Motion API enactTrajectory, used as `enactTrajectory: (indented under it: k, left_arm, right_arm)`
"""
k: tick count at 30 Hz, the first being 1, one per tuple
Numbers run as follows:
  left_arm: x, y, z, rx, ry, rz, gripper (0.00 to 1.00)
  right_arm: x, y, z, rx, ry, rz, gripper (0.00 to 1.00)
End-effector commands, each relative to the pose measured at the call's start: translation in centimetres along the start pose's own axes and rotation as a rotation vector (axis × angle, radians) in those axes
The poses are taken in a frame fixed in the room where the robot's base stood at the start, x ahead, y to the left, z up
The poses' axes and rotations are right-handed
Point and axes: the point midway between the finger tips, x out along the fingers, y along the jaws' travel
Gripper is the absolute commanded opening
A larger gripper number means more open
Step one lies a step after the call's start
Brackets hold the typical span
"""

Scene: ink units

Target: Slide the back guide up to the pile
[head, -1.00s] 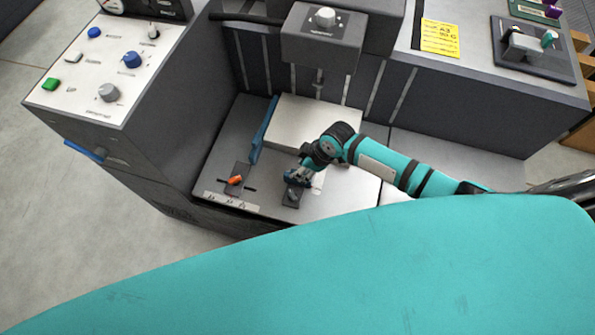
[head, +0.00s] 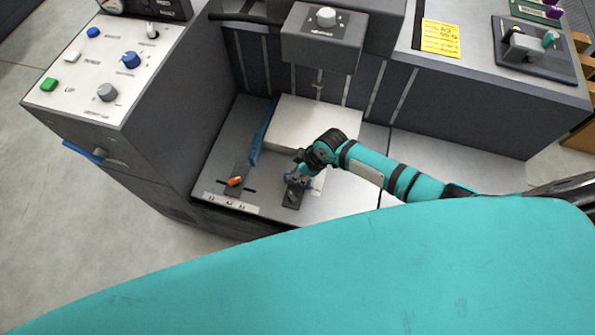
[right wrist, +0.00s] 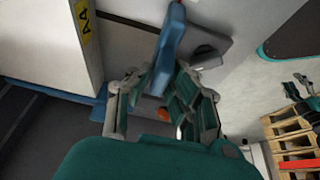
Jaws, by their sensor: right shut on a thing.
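The pile (head: 315,122) is a pale block of sheets on the machine's tray in the head view. The back guide, a small blue upright on a dark base (head: 292,199), stands in front of the pile with a gap between them. My right gripper (head: 298,181) is shut on the guide's blue upright from above and hides part of it. In the right wrist view the blue upright (right wrist: 171,45) runs between my fingers (right wrist: 160,95), and the pile (right wrist: 55,40) with a yellow label is on the left, apart from the guide. My left gripper is not in view.
A blue side guide (head: 263,132) stands along the pile's left side. An orange knob (head: 235,181) sits on a dark base at the tray's front left. A control panel (head: 105,65) rises at left, and a machine head (head: 322,40) overhangs the pile.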

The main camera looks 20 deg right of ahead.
Motion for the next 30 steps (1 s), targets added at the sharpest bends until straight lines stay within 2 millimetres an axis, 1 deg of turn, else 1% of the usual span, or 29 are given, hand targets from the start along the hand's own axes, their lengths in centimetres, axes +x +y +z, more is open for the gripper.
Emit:
enactTrajectory:
  k: [7,9,11,18,21,24,30]
  left_arm:
    - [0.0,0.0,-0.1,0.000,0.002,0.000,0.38]
    - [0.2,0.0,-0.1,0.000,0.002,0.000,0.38]
    - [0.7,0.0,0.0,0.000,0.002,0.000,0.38]
    - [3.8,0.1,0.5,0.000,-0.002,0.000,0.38]
    - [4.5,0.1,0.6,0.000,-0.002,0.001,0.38]
    - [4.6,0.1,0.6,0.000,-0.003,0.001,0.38]
    - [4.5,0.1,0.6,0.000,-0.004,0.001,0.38]
  right_arm:
    - [0.0,0.0,0.1,0.000,-0.001,0.000,0.00]
    - [0.1,0.3,0.1,0.001,-0.001,0.001,0.00]
    - [0.3,1.1,0.2,0.002,-0.002,0.003,0.00]
    - [0.6,6.6,0.3,0.001,-0.003,0.007,0.00]
    - [0.4,8.1,0.2,0.001,-0.003,0.004,0.00]
    - [0.2,8.7,0.1,0.001,-0.001,0.001,0.00]
    - [0.0,8.7,0.1,0.000,-0.001,-0.001,0.00]
